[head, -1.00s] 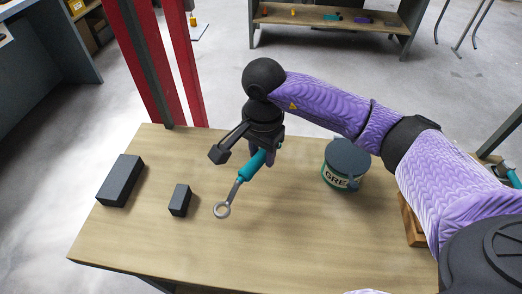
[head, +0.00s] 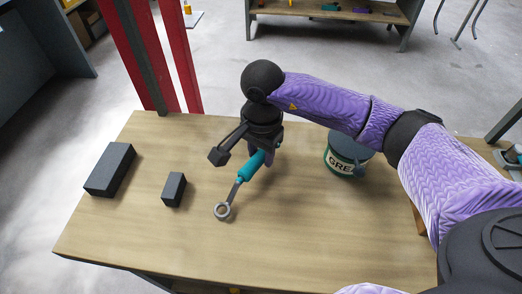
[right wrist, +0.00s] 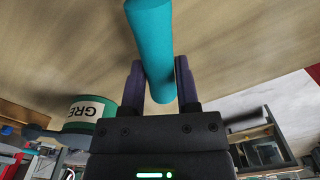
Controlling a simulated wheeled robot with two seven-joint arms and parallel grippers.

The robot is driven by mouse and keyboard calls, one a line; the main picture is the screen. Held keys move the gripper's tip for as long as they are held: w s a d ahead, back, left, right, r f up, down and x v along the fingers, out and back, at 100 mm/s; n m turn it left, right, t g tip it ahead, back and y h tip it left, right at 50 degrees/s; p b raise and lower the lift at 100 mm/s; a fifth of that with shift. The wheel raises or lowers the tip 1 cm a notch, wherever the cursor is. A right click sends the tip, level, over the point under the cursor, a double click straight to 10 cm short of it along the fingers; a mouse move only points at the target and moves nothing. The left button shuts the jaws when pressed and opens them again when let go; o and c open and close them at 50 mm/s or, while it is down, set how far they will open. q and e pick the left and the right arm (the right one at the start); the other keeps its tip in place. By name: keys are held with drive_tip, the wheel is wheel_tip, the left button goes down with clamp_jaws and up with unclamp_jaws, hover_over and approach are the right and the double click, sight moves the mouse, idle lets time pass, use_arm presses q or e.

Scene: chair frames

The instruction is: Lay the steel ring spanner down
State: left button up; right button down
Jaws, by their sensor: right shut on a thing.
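The steel ring spanner (head: 233,195) has a teal handle and a grey ring end. It points toward the front of the wooden table (head: 310,235), ring end low. My right gripper (head: 262,160) is shut on the teal handle. The handle (right wrist: 152,45) also shows between the two fingers of my right gripper (right wrist: 160,85) in the right wrist view. I cannot tell whether the ring end touches the table top or hangs just above it. My left gripper is not in view.
A small dark block (head: 174,189) and a larger dark block (head: 110,169) lie left of the spanner. A green grease tub (head: 346,155) stands to the right, under my right arm. The front middle of the table is clear. Red posts (head: 160,60) rise behind it.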

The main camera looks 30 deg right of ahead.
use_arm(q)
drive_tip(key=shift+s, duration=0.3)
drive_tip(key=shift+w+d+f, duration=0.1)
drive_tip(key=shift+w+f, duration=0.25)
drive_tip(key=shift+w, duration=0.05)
use_arm(e)
drive_tip(key=shift+f, duration=0.3)
use_arm(q)
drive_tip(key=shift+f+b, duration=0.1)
drive_tip(key=shift+b, duration=0.3)
use_arm(e)
drive_tip(key=shift+f, duration=0.15)
drive_tip(key=c, duration=0.6)
unclamp_jaws()
drive_tip(key=o, duration=0.6)
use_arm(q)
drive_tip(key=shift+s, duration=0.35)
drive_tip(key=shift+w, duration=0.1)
